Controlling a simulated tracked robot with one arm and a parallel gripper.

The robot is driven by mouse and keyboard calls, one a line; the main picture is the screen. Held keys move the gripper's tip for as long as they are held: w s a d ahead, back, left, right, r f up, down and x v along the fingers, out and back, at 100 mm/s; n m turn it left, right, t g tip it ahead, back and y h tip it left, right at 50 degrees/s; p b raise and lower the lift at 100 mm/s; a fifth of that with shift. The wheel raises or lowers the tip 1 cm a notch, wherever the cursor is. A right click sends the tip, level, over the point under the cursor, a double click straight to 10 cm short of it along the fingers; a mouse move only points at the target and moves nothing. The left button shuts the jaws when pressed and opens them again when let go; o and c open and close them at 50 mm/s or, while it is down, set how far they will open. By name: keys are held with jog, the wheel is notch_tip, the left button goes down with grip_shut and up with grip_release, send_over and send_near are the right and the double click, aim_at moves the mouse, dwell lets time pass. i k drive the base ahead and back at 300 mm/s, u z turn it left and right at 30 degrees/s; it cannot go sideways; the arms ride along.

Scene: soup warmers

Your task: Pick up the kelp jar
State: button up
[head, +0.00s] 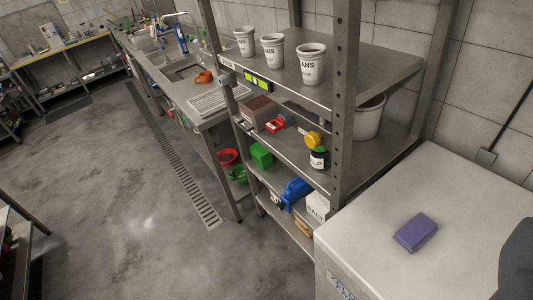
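A small dark jar (319,159) with a white label stands upright on the middle shelf of the metal rack, near its front corner. The part of the label that shows reads "LP", which fits the kelp jar. A yellow round thing (313,139) shows just above and behind it; I cannot tell whether it is the jar's lid or a separate item. The rack's front post stands just to the right of the jar. My gripper's fingers are not in view.
Several white tubs (311,65) stand on the shelf above. A red item (276,124) is left of the jar, and a blue item (297,191) is below. A white-topped unit (365,225) with a purple block (416,232) fills the right. The floor (130,210) at left is clear.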

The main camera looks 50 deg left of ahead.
aim_at(321, 158)
jog(key=u, duration=0.75)
jog(key=i, duration=0.85)
jog(key=u, duration=0.05)
